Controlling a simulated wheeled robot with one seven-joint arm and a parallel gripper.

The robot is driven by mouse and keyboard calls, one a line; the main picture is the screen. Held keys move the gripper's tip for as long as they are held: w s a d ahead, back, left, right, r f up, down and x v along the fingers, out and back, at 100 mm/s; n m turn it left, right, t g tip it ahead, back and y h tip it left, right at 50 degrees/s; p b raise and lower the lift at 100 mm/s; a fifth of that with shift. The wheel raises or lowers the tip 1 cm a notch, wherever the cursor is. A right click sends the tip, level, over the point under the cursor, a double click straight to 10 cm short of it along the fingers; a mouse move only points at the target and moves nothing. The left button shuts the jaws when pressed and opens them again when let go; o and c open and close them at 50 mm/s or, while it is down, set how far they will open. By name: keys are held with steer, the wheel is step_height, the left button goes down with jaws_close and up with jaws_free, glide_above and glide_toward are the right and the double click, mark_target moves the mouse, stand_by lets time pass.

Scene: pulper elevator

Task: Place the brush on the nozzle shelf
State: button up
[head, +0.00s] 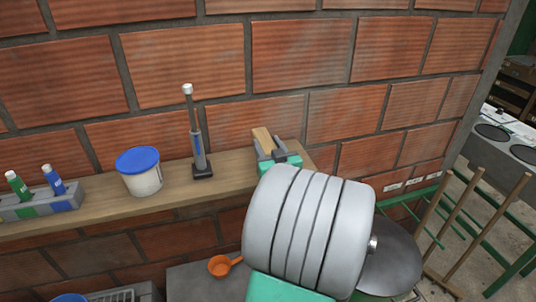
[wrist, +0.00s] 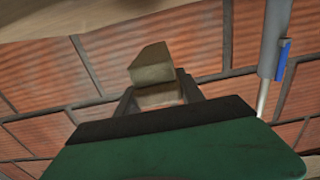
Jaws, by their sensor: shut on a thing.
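The brush shows as a tan wooden block (head: 264,139) between the grey fingers of my gripper (head: 270,150), near the right end of the wooden shelf (head: 108,207). In the wrist view the brush (wrist: 152,66) sticks out beyond the dark fingers of my gripper (wrist: 158,96), which is shut on it. No bristles can be made out. Whether the brush touches the shelf or hangs above it I cannot tell.
On the shelf stand a bottle rack (head: 38,207), a blue-lidded tub (head: 141,178) and an upright tool on a dark base (head: 198,150). A brick wall (head: 300,55) rises behind. An orange scoop (head: 222,266) lies below. Green rails (head: 486,222) stand at right.

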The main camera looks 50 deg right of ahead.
steer(key=shift+w+d+f, duration=0.3)
steer(key=shift+f, duration=0.15)
steer(key=shift+w+d+f, duration=0.25)
steer(key=shift+f, duration=0.2)
steer(key=f, duration=0.3)
steer(key=shift+w+d+f, duration=0.1)
steer(key=shift+d+f, duration=0.1)
steer(key=shift+f, duration=0.05)
steer(key=shift+a+r, duration=0.1)
steer(key=shift+f, duration=0.25)
steer(key=o, duration=1.5)
steer(key=shift+r, duration=0.1)
steer(key=shift+c, duration=0.2)
